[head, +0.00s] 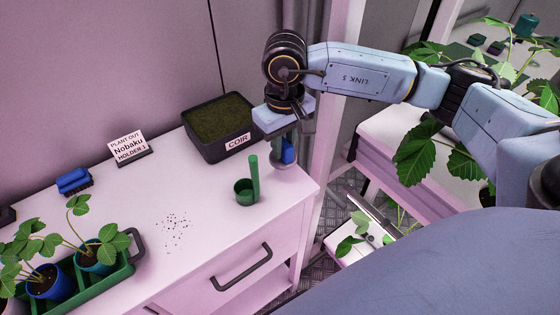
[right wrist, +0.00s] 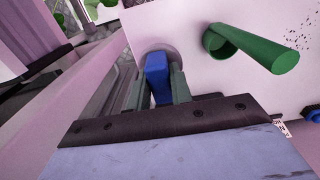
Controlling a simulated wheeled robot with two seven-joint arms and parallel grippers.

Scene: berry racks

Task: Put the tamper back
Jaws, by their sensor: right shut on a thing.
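The tamper's blue handle (head: 288,150) is between the fingers of my right gripper (head: 285,143), near the right end of the white bench top. It also shows in the right wrist view (right wrist: 157,76), with my right gripper's fingers (right wrist: 158,88) shut on both sides of it. A round greyish disc (head: 283,166) lies below the fingers at the bench's right edge; it looks like the tamper's foot or a base under it. I cannot tell whether the tamper touches the bench. My left gripper is out of view.
A green cup with an upright handle (head: 245,190) stands just left of the tamper. A black coir box (head: 233,145) is behind it. A sign (head: 128,147), a blue brush (head: 73,181) and a green tray of potted plants (head: 117,278) are further left. The front middle is mostly clear, with scattered dark specks.

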